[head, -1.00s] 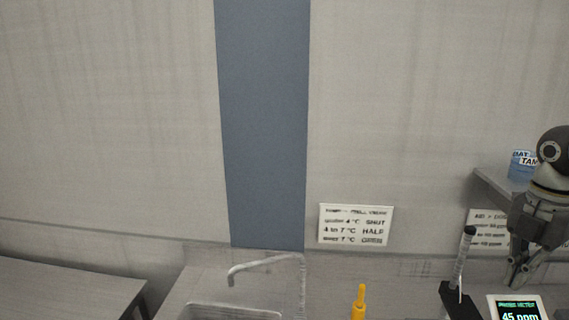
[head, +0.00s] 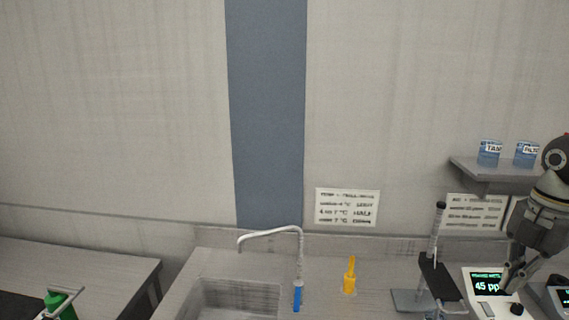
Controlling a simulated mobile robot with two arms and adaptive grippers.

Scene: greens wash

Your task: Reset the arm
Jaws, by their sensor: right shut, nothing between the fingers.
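My right gripper (head: 512,282) is at the right edge of the head view, pointing down. Its fingers are together with nothing between them. It hangs in front of a white meter (head: 487,290) whose green display reads 45 ppm; I cannot tell whether it touches the meter. My left gripper is not in view.
A sink (head: 205,297) with a curved tap (head: 270,234) is at the lower middle. A yellow bottle (head: 349,275) and a black probe stand (head: 438,272) stand to its right. A shelf (head: 490,172) holds two blue jars. A green object (head: 62,305) is at the lower left.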

